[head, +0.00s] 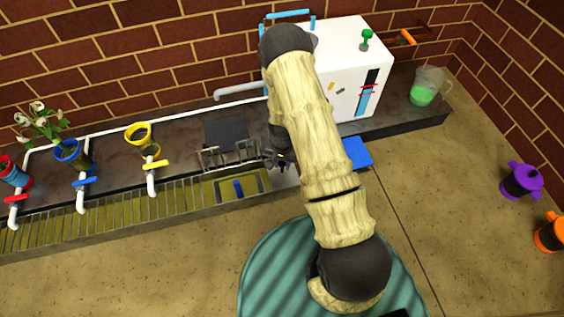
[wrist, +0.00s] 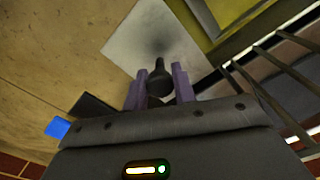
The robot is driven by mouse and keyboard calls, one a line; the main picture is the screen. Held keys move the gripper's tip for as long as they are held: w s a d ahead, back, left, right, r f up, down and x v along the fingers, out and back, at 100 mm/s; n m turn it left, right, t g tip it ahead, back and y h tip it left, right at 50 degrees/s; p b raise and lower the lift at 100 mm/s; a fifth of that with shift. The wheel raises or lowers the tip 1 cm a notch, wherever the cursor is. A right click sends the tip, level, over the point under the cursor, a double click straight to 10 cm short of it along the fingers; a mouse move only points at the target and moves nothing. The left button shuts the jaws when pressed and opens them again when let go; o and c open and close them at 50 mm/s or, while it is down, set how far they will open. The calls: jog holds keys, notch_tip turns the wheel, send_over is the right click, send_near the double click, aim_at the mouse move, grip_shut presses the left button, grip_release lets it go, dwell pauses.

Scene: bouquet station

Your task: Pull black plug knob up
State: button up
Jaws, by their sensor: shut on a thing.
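The black plug knob (wrist: 159,82) shows in the wrist view as a dark rounded shape with a narrow top. It sits between the two purple fingers of my gripper (wrist: 161,86), which is shut on it. A pale square plate (wrist: 150,35) with a dark shadow lies beyond the knob. I cannot tell whether the knob touches the plate. In the head view my gripper (head: 281,164) is at the right end of the sink, and my arm and hand largely hide the knob there.
The sunken basin (head: 262,180) holds a small blue piece (head: 238,188) left of my gripper. A metal rack (head: 228,154) stands close behind. A white machine (head: 345,60) and blue block (head: 357,152) are to the right. Pipes with coloured cups (head: 139,134) line the left.

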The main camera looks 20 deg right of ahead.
jog(key=shift+r+p, duration=1.1)
jog(key=shift+r, duration=0.1)
jog(key=o, duration=0.8)
jog(key=shift+r, duration=0.1)
notch_tip(320, 180, up, 9)
jog(key=p, duration=0.8)
jog(key=shift+p, duration=0.4)
notch_tip(320, 180, up, 25)
jog(key=s+n+t+p, duration=0.1)
jog(key=s+n+p, duration=0.2)
jog(key=p, duration=0.2)
jog(key=s+r+n+t+p, duration=0.1)
jog(key=s+r+n+p, duration=0.15)
jog(key=s+r, duration=0.5)
jog(key=s+r+n+t+p, duration=0.1)
jog(key=s+r+p, duration=0.3)
jog(key=r, duration=0.7)
jog(key=shift+m, duration=0.25)
notch_tip(320, 180, up, 37)
jog(key=p, duration=3.6)
jog(key=shift+f, duration=0.15)
